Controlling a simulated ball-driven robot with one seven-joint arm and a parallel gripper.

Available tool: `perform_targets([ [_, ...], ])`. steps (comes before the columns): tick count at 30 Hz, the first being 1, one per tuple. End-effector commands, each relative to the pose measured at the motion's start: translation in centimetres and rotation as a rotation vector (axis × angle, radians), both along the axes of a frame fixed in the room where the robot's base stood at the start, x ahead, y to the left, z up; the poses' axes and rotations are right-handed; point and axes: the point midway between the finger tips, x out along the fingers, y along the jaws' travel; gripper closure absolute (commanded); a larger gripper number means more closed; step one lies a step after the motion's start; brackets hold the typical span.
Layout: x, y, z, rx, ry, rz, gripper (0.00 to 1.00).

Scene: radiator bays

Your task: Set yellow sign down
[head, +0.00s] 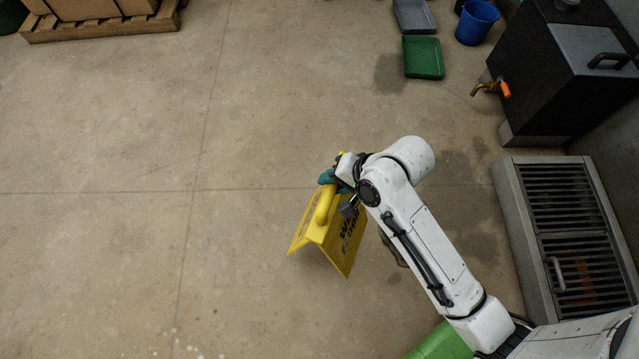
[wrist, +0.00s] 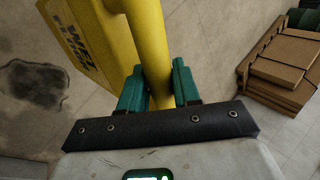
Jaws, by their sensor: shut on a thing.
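The yellow sign (head: 315,232) is a folding A-shaped floor sign with black lettering. In the head view it is at the middle, its panels spread over the concrete floor. My gripper (head: 335,181) is shut on the sign's rounded top handle. In the wrist view the teal fingers of my gripper (wrist: 158,88) stand on either side of the yellow handle, with a panel of the yellow sign (wrist: 82,40) at upper left. I cannot tell whether the sign's lower edges touch the floor. My arm hides part of its right side.
Dark damp patches (head: 455,180) mark the floor right of my arm. A grated radiator bay (head: 507,215) and a black tank (head: 545,75) with an orange-handled tap stand at right. A green tray (head: 423,57) and blue bucket (head: 477,22) are behind. The left floor is clear, with boxes on a pallet (head: 100,27) beyond.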

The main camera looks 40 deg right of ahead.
Motion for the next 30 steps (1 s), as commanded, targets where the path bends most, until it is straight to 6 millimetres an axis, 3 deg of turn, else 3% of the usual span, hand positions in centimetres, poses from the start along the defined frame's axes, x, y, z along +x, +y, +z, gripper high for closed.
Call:
perform_targets([
  [3,1.7,0.2,-2.2,0.0,-0.001,0.001,1.0],
  [10,3.8,0.3,-4.6,-0.001,-0.003,0.0,1.0],
  [17,4.6,0.4,-5.5,-0.001,-0.002,0.0,1.0],
  [24,4.9,0.4,-8.7,0.0,0.0,0.001,1.0],
  [30,4.9,0.4,-8.8,-0.001,-0.003,0.001,1.0],
])
